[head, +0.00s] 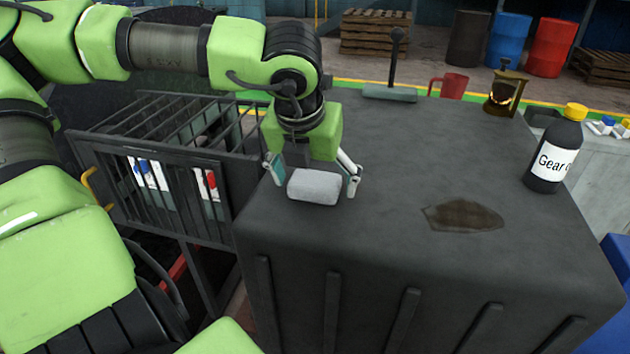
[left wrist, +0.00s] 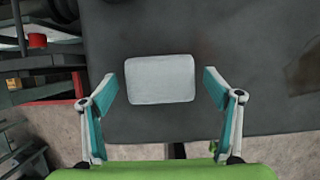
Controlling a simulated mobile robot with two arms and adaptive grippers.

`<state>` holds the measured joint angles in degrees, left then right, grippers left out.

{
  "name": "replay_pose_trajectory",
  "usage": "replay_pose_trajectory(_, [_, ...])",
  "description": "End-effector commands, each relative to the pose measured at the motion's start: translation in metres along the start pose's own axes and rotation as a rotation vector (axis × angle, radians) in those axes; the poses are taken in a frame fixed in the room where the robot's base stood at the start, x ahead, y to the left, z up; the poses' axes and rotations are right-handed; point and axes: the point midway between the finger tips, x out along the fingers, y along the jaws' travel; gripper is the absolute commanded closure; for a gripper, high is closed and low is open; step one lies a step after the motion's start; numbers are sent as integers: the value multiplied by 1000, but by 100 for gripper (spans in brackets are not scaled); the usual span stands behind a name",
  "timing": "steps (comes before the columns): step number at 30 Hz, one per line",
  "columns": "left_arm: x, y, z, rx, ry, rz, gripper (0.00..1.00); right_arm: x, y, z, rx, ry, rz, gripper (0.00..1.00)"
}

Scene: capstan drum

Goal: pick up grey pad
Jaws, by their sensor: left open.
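The grey pad (head: 314,187) is a light grey block with rounded corners, lying flat near the left front edge of the dark table top. It also shows in the left wrist view (left wrist: 160,80), between and just beyond the fingers. My left gripper (head: 312,176) is open over the pad, pointing down, with one finger on each side of it. In the left wrist view the fingers (left wrist: 160,90) stand apart from the pad's sides with a gap at each. My right gripper is not in view.
The dark table (head: 400,250) carries a brown stain (head: 463,215), a gear oil bottle (head: 556,150) at right, and a red mug (head: 450,85), a brass lantern (head: 506,92) and a lever on a base (head: 391,93) at the back. A barred metal cage (head: 160,150) stands at left.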

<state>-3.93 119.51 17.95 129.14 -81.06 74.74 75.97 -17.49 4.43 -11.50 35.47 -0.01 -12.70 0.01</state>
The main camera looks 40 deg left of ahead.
Motion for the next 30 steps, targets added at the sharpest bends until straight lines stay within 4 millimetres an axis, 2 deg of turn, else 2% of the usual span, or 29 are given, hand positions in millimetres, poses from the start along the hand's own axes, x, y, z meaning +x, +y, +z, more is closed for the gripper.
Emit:
replay_pose_trajectory(3, [0,0,0,0,0,0,18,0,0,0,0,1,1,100])
replay_pose_trajectory(4, [0,0,0,0,0,0,23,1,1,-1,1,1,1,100])
replay_pose_trajectory(8, [0,0,0,0,0,0,57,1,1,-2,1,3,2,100])
replay_pose_trajectory(9, [0,0,0,0,0,0,59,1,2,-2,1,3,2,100])
replay_pose_trajectory(22, [-5,0,3,-1,-2,0,59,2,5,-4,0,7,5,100])
replay_pose_trajectory(28, [-28,0,13,-3,-7,-1,59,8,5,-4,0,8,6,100])
replay_pose_trajectory(30, [-36,3,11,-2,-6,-2,59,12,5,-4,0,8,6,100])
